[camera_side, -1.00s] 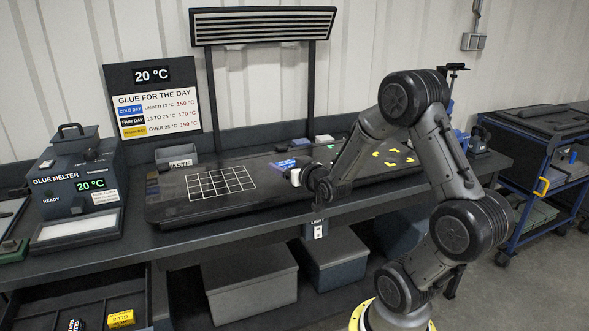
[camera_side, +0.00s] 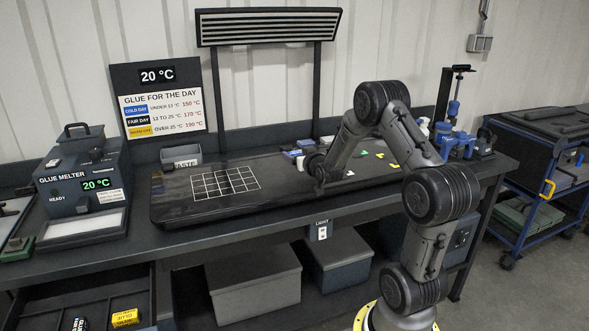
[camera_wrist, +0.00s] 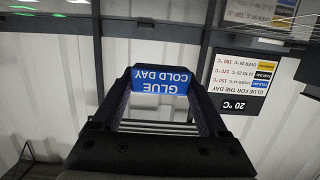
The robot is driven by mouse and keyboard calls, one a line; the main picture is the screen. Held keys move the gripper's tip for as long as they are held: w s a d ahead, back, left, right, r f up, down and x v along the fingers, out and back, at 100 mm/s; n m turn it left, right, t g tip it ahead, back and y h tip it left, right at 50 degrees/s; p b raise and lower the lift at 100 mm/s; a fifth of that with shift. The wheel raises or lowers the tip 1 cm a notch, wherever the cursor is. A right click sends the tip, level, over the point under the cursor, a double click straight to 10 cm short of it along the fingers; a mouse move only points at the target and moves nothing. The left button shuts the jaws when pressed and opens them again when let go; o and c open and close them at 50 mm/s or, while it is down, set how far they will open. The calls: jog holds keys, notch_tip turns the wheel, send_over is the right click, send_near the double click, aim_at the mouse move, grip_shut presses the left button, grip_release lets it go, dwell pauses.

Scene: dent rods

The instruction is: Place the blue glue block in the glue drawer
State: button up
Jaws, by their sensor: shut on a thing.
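The blue glue block (camera_wrist: 160,82), printed GLUE COLD DAY, shows upside down in the wrist view between the two fingers of my gripper (camera_wrist: 160,86). My gripper is shut on it. In the side view my wrist is over the back middle of the bench, and my arm largely hides the fingers; I cannot clearly pick out the held block there. An open drawer (camera_side: 40,311) is at the lower left, under the bench. A black glue block (camera_side: 80,324) and a yellow glue block (camera_side: 124,317) lie in it. The gripper is far from the drawer, up and to the right.
The glue melter (camera_side: 82,185) stands at the bench's left. A waste bin (camera_side: 181,155) sits behind the dark mat with its white grid (camera_side: 225,182). The glue sign (camera_side: 160,100) and lamp posts rise behind. Blue tools (camera_side: 455,140) stand at right.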

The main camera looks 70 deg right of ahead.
aim_at(294, 174)
jog(key=f, duration=0.1)
jog(key=w+d+f, duration=0.2)
jog(key=shift+f, duration=1.6)
jog(key=shift+f, duration=0.15)
jog(key=o, duration=1.4)
